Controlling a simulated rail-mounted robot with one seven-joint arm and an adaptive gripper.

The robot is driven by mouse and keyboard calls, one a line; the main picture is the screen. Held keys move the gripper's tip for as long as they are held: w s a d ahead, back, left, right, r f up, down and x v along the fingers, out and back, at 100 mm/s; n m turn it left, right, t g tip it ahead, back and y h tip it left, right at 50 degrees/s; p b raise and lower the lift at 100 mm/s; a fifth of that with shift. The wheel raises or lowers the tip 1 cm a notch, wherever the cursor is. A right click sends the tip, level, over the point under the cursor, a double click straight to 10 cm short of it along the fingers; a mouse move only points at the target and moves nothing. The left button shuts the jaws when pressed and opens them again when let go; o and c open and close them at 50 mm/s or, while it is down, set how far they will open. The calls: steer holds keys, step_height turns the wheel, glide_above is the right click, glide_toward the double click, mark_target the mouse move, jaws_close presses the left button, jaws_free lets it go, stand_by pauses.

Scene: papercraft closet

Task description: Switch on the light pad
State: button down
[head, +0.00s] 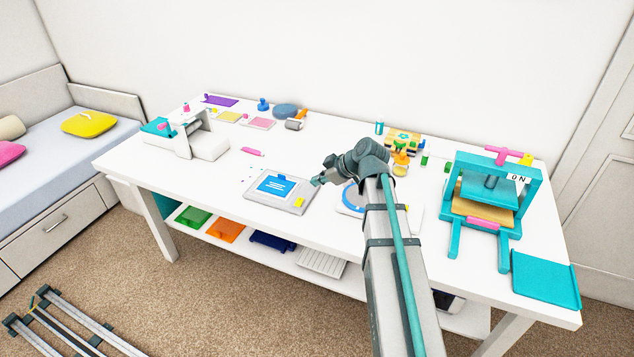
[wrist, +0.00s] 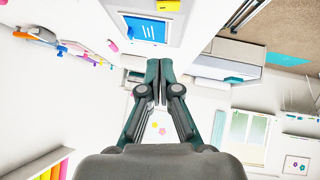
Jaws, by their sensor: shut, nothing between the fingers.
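The light pad is a flat grey panel (head: 263,198) on the white table, left of my gripper. A blue sheet (head: 274,185) with white lines lies on it. A yellow button (head: 299,202) sits at its right front corner. My gripper (head: 316,182) is shut and empty, in the head view beside the pad's right edge. Its exact height above the table is hard to tell. In the wrist view the fingertips (wrist: 159,64) are together, with the blue sheet (wrist: 147,28) and yellow button (wrist: 168,5) above them in the picture.
A round blue-rimmed item (head: 350,195) is partly hidden behind my arm. A teal press (head: 490,190) stands at the right, with a teal panel (head: 545,280) in front. A white machine (head: 200,143) is at the left. A pink item (head: 252,152) lies behind the pad.

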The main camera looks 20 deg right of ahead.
steer(key=p, duration=0.2)
glide_above(299, 202)
steer(key=d, duration=0.1)
steer(key=f, duration=0.5)
steer(key=shift+s+d+f, duration=0.1)
steer(key=shift+s+f, duration=0.15)
steer(key=shift+s, duration=0.05)
step_height(299, 202, down, 2)
steer(key=shift+w+d+f, duration=0.1)
steer(key=shift+d, duration=0.05)
steer(key=shift+w+d+f, duration=0.15)
steer(key=shift+f, duration=0.75)
